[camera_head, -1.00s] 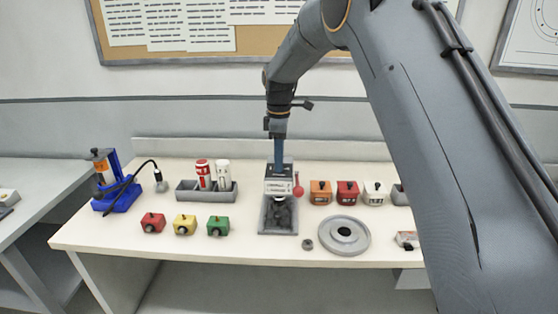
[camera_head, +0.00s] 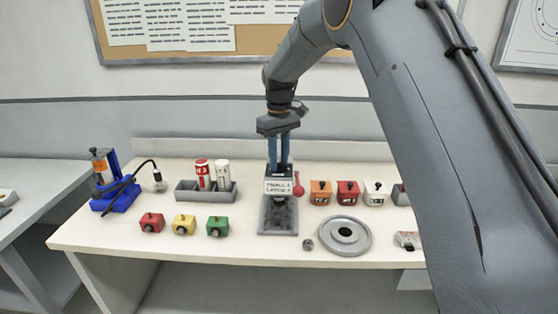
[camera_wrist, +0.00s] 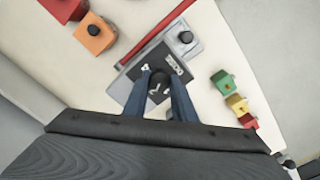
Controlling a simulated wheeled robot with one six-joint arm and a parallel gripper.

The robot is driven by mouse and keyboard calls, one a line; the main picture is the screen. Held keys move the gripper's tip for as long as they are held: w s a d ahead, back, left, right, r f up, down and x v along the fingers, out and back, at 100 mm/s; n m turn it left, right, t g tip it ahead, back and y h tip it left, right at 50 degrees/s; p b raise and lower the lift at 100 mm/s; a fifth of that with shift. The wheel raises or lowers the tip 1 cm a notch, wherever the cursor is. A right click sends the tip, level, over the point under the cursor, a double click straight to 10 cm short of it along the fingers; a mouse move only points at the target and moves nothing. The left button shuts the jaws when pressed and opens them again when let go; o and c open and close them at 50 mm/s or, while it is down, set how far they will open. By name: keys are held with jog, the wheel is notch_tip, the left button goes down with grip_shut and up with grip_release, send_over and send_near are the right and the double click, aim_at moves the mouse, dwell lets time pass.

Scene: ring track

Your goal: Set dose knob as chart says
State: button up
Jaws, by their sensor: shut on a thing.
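My gripper (camera_head: 279,158) points down over the grey device (camera_head: 278,215) at the middle of the table. In the wrist view the fingers (camera_wrist: 160,88) are shut on a dark round knob (camera_wrist: 159,80) on the device's dark face. Small light markings (camera_wrist: 174,65) sit beside the knob, too small to read. In the head view the fingers hide the knob. A white label card (camera_head: 278,186) stands at the device, its print not legible to me. Paper sheets (camera_head: 180,22) with lines of text hang on the board; I cannot read them.
Red (camera_head: 152,222), yellow (camera_head: 184,225) and green (camera_head: 217,227) blocks lie left of the device. Orange (camera_head: 320,192), red (camera_head: 347,192) and white (camera_head: 374,193) boxes stand right. A grey round plate (camera_head: 342,235) lies front right. A tray (camera_head: 206,195) holds two bottles.

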jog(key=m, duration=0.5)
jog(key=shift+m, duration=0.3)
jog(key=m, duration=0.9)
jog(key=shift+r+m, duration=0.1)
jog(key=shift+m, duration=2.6)
jog(key=o, duration=1)
jog(key=shift+o, duration=0.2)
